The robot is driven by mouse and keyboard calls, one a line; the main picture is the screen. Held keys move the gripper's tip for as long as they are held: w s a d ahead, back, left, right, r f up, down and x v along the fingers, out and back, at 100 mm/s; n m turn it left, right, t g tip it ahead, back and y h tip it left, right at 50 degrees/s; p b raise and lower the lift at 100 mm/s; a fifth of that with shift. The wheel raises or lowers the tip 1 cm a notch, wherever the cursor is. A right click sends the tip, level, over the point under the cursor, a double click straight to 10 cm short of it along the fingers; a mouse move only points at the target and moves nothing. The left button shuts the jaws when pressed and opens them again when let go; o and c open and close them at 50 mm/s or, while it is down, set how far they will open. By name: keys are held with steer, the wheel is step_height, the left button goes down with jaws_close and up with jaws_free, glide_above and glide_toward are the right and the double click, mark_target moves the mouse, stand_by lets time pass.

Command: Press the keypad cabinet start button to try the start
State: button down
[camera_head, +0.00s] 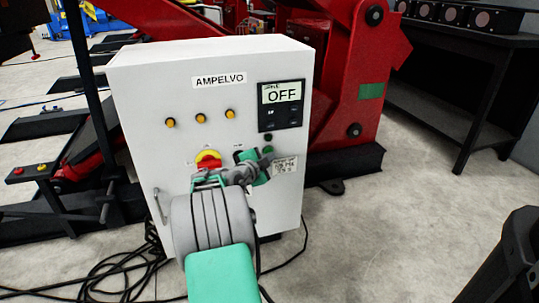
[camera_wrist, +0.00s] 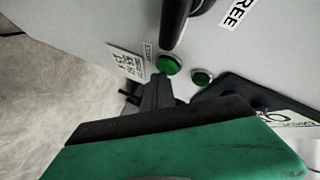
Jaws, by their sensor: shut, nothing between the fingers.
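The keypad cabinet (camera_head: 150,90) is a white box marked AMPELVO, with a display (camera_head: 282,96) reading OFF. A round green button (camera_wrist: 167,64) shows on its face in the wrist view, with a smaller green round piece (camera_wrist: 202,76) beside it towards the display. In the head view the green button (camera_head: 268,150) is small and close to my gripper. My gripper (camera_wrist: 158,82) is shut and empty, its tips just short of or at the green button's edge; I cannot tell whether they touch. My wrist hides part of the cabinet's lower front.
A red and yellow rotary switch (camera_head: 208,160) and several orange lamps (camera_head: 200,118) are on the cabinet front. A black handle (camera_wrist: 175,25) sticks out near the green button. Black cables (camera_head: 125,270) lie on the floor. A red machine frame (camera_head: 350,90) stands behind.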

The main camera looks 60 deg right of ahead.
stand_by(0.4)
steer(key=shift+s+a, duration=0.6)
steer(key=shift+s+a+b, duration=0.35)
steer(key=shift+s+a, duration=1.4)
steer(key=shift+s, duration=0.05)
